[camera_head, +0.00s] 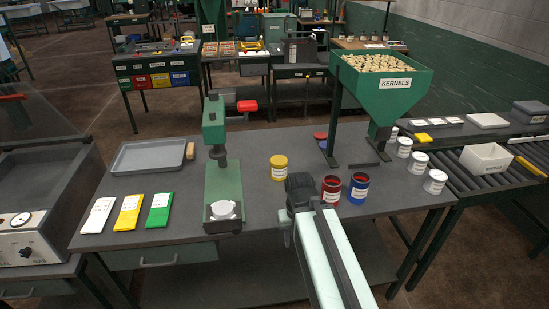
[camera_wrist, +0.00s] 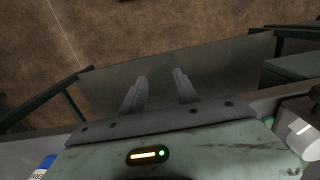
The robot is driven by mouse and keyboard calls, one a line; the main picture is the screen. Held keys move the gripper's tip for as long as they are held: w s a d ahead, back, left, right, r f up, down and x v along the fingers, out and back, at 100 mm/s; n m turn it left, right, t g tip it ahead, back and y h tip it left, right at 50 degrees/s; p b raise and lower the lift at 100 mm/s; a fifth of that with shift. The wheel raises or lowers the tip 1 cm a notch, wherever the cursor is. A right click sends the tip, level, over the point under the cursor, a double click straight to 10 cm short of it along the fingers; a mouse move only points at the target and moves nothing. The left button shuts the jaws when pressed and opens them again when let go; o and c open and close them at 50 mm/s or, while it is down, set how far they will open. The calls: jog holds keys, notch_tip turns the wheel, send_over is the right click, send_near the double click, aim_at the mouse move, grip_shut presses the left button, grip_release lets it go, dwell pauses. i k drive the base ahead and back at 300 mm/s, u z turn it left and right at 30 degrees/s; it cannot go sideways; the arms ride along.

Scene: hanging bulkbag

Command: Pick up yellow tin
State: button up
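The yellow tin (camera_head: 279,167) stands upright on the grey workbench (camera_head: 255,142), with a white label on its front and a yellow top. It is between the green press (camera_head: 222,170) on its left and the red tin (camera_head: 331,189) and blue tin (camera_head: 358,188) on its right. My arm reaches in from the bottom, its dark front end just below the yellow tin. In the wrist view my gripper (camera_wrist: 158,90) has its two fingers apart with nothing between them. The yellow tin does not show in the wrist view.
A green hopper (camera_head: 385,92) labelled KERNELS stands at the bench's right. Several white tins (camera_head: 436,181) line the right side. A grey tray (camera_head: 150,156) and white, yellow and green packets (camera_head: 129,214) lie at left. Clear bench lies behind the yellow tin.

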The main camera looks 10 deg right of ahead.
aim_at(277, 173)
jog(key=z, duration=0.05)
jog(key=k, duration=0.4)
jog(key=u, duration=3.1)
jog(key=k, duration=1.4)
jog(key=z, duration=0.85)
jog(key=i, duration=0.95)
jog(key=u, duration=0.05)
